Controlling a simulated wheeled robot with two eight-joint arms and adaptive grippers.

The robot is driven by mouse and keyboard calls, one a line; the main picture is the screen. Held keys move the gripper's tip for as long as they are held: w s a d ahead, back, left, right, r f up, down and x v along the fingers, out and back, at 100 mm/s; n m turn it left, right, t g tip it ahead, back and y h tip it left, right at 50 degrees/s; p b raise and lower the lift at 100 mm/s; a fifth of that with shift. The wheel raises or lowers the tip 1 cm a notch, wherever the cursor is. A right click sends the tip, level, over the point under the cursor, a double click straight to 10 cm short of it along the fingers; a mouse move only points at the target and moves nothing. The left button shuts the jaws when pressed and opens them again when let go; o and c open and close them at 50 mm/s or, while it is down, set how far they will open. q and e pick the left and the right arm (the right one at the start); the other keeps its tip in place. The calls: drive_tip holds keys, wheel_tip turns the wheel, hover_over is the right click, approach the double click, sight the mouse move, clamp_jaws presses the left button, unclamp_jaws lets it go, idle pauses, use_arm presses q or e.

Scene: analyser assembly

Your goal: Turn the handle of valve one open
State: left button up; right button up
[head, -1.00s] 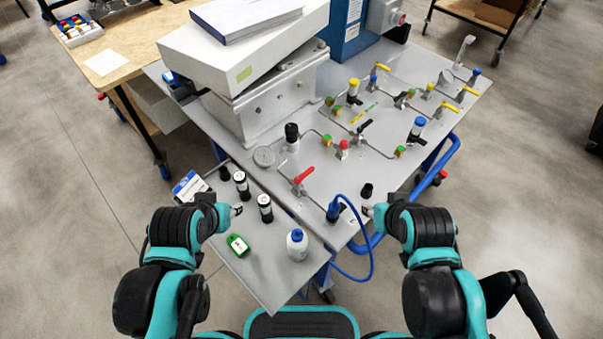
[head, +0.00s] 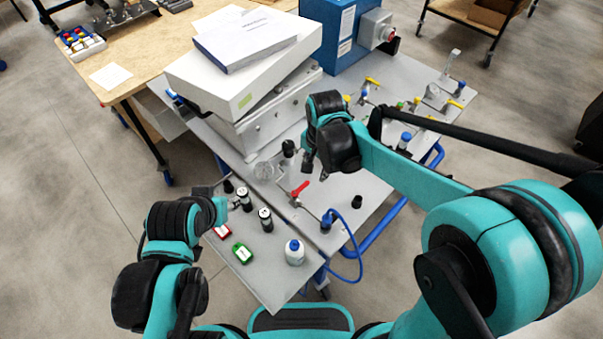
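A valve with a red lever handle (head: 300,188) stands on the grey panel near its front edge, with the lever pointing up and to the right. No valve number is readable. My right gripper (head: 315,170) hangs over the panel just above and right of the red handle, fingers down. Its fingertips look apart with nothing between them, and I see no contact with the handle. My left gripper (head: 236,203) is low at the left by the black-and-white vials (head: 244,198); its fingers are too small to judge.
A blue-topped connector (head: 327,220) with a blue hose stands in front of the red valve. Yellow-handled valves (head: 373,82) are partly behind my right arm.

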sight(301, 187)
drive_tip(key=shift+m+g, duration=0.7)
drive_tip(key=shift+m, duration=0.1)
drive_tip(key=a, duration=0.1)
drive_tip(key=w+a+f+p, duration=0.1)
drive_tip(key=a+f, duration=0.1)
drive_tip(key=a, duration=0.1)
drive_tip(key=shift+w+f, duration=0.2)
drive_tip(key=shift+w, duration=0.2)
wheel_tip(301, 187, down, 8)
drive_tip(key=shift+r+b, duration=0.2)
drive_tip(key=shift+b, duration=0.75)
clamp_jaws()
